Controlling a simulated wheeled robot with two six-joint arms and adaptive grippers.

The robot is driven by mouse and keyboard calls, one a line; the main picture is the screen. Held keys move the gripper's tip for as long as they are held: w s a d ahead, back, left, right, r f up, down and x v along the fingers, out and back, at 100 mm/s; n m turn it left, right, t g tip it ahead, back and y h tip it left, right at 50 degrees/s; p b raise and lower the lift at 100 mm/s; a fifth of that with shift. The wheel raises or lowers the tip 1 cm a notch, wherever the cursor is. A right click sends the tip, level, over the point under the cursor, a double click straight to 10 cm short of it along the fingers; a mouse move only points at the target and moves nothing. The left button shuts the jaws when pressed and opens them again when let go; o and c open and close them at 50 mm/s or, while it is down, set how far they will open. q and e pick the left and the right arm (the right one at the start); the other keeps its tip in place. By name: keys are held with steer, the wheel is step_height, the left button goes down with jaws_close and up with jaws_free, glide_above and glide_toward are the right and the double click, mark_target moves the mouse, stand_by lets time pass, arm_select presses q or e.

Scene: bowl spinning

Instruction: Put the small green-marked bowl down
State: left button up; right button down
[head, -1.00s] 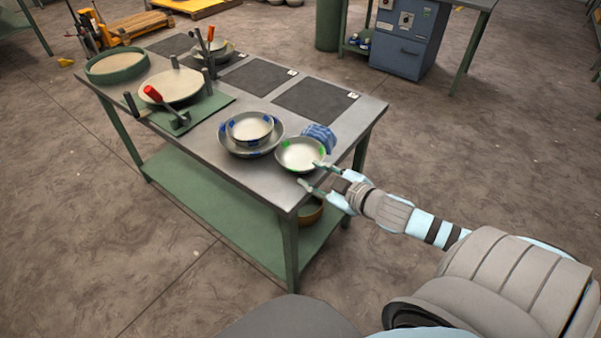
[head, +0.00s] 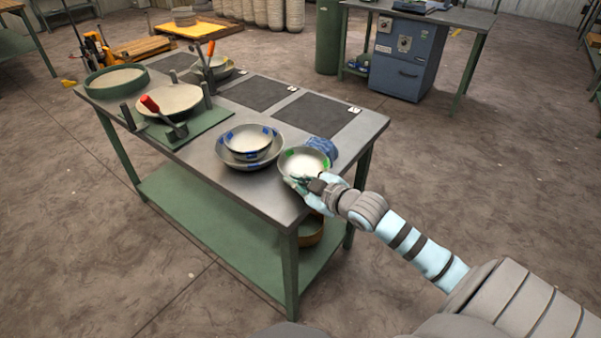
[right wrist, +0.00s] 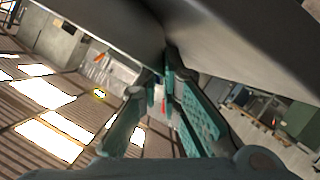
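The small green-marked bowl (head: 304,163) is pale inside with green patches on its rim. It is at the near right corner of the steel table (head: 205,152), roughly level. I cannot tell whether its base touches the top. My right gripper (head: 297,182) is at the bowl's near rim. In the right wrist view its fingers (right wrist: 163,70) converge at the tips against a large grey surface, and appear shut on the rim. The contact itself is partly hidden. My left gripper is out of view.
A blue-marked bowl (head: 248,141) sits inside a larger bowl (head: 270,157), close left of the green-marked one. A blue cloth (head: 322,146) lies just behind. Dark mats (head: 315,118), a pan (head: 168,101) and a green-rimmed round tray (head: 117,80) are farther back.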

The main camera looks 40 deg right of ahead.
stand_by(0.5)
step_height(320, 180, up, 20)
steer(key=p, duration=0.6)
